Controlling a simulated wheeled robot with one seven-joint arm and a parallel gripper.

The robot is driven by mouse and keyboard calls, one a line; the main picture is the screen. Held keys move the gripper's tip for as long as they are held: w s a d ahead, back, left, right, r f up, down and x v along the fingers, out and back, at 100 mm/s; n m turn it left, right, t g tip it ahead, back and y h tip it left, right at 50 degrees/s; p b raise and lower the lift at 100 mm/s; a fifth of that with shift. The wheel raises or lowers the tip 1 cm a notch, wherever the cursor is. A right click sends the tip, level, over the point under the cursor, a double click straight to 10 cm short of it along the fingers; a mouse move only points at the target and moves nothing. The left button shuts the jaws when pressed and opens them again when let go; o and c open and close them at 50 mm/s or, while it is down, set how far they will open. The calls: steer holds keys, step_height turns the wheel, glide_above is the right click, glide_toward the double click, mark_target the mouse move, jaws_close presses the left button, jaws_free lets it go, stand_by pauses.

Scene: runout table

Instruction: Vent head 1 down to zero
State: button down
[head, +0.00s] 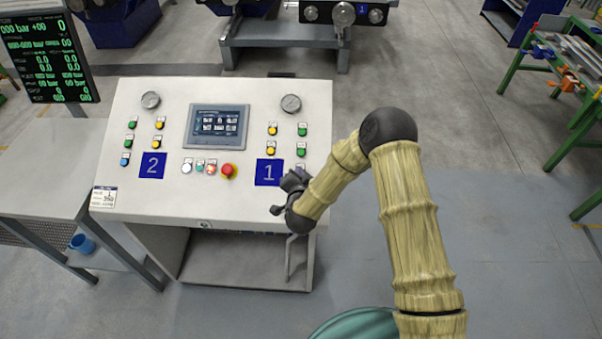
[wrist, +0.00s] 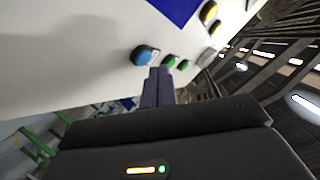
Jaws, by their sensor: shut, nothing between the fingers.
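The white sloped console (head: 180,215) has a blue label marked 1 (head: 268,172) at its right. Above the label are yellow and green buttons and a round gauge (head: 291,103); its needle is too small to read. My gripper (head: 297,176) is over the panel just right of label 1 and hides the panel there. In the wrist view the shut, empty fingers (wrist: 158,84) point at the panel, with their tips just below and right of a blue button (wrist: 145,55). I cannot tell whether they touch it. Green buttons (wrist: 170,62) and yellow buttons (wrist: 209,12) lie beyond.
A screen (head: 217,126) and a red mushroom button (head: 228,171) are mid-console. Label 2 (head: 152,165) has its own buttons and gauge at left. A dark readout board (head: 48,55) stands at far left.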

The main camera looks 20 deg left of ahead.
steer(key=shift+s+d+r+p, duration=0.1)
steer(key=shift+s+r+p, duration=0.3)
steer(key=shift+r, duration=0.35)
steer(key=shift+s+d+r+p, duration=0.1)
steer(key=shift+s+r+p, duration=0.2)
steer(key=shift+r+p, duration=0.35)
steer(key=shift+s+d+r+p, duration=0.1)
steer(key=shift+s+r+p, duration=0.25)
steer(key=shift+r, duration=0.55)
steer(key=s+d+r+n+g+h, duration=0.1)
steer(key=d+r+n+g, duration=0.15)
steer(key=d+r, duration=0.4)
steer(key=d+r+n+g, duration=0.2)
steer(key=d+r+g, duration=0.1)
steer(key=d, duration=0.7)
steer(key=s+d+r+g+h, duration=0.1)
steer(key=s+d+r+g, duration=0.1)
steer(key=s+d, duration=0.6)
steer(key=s+d+r+g+h, duration=0.2)
steer(key=s+d+r+g, duration=0.1)
steer(key=s+d, duration=0.6)
steer(key=shift+s+r, duration=0.2)
steer(key=shift+r, duration=0.4)
steer(key=shift+w+n+g, duration=0.1)
steer(key=shift+n+g, duration=0.15)
